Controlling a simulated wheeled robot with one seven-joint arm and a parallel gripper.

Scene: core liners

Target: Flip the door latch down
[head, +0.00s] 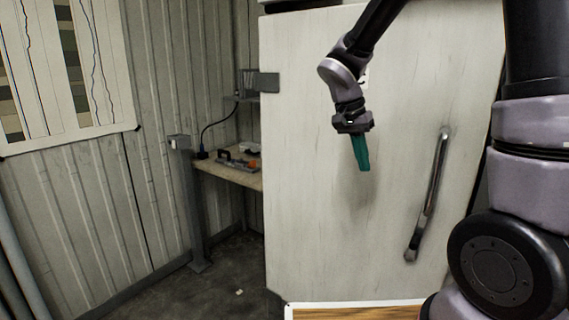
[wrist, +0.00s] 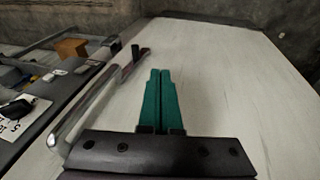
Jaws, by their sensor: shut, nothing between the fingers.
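The door (head: 320,200) is a pale, scuffed panel that fills the middle of the head view. A long metal bar handle (head: 428,195), the only latch-like part I can make out, is mounted on its right side, tilted, with its lower end further left. It also shows in the wrist view (wrist: 90,105), left of my fingers. My gripper (head: 362,168) has green fingers pointing down in front of the door, left of the handle and apart from it. In the wrist view the fingers (wrist: 160,75) lie together, empty, above the door's surface.
A wooden surface with a white edge (head: 350,312) is at the bottom. Floor on the left is mostly clear.

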